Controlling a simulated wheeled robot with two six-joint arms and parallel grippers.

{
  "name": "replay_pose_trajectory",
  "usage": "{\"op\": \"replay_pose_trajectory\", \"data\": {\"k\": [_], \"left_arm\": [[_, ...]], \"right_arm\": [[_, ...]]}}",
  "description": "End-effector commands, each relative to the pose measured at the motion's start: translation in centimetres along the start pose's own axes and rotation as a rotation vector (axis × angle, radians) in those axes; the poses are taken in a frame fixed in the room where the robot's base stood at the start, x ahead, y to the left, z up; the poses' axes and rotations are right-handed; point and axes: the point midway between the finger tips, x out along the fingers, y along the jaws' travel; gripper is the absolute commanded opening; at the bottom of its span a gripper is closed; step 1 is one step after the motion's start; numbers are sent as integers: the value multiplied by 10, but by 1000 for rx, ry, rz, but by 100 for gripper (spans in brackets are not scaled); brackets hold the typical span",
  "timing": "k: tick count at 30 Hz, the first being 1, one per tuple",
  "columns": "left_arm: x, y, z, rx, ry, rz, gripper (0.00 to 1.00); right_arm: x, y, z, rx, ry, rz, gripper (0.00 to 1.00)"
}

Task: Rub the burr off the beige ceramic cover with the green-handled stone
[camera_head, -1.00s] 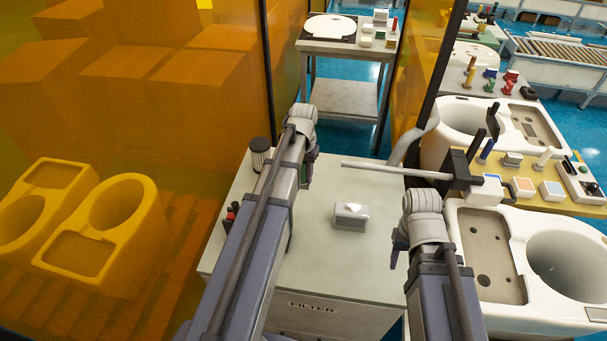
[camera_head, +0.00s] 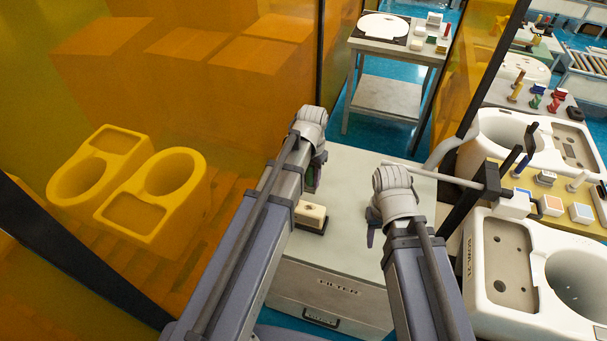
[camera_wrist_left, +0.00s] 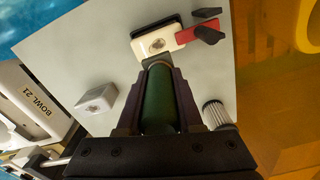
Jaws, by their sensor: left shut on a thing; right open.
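My left gripper (camera_wrist_left: 160,110) is shut on the green handle (camera_wrist_left: 160,98) of the stone. It also shows in the head view (camera_head: 318,170), above the grey table. The beige ceramic cover (camera_head: 312,211) sits on a dark base on the table, also at the top of the left wrist view (camera_wrist_left: 160,42). A dark oval spot is on its top; I cannot make out the burr. The handle's far end points at the cover's near edge; I cannot tell whether the stone touches. My right gripper (camera_head: 373,238) is open and empty over the table's right side.
A red clamp with black levers (camera_wrist_left: 190,34) stands beside the cover. A white block (camera_wrist_left: 97,98) and a ribbed cylinder (camera_wrist_left: 218,114) are on the tabletop (camera_head: 350,170). An orange see-through screen stands left; white ceramic bowls (camera_head: 500,265) stand right.

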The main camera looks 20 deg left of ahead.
Motion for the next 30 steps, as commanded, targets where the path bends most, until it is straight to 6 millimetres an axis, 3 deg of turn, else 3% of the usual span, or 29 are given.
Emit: {"op": "replay_pose_trajectory", "data": {"k": [11,30], "left_arm": [[13,0,0,-1,0,0,0],[76,0,0,-2,0,0,0]], "right_arm": [[13,-1,-1,-2,0,1,50],[76,-7,-4,-9,0,2,50]]}}
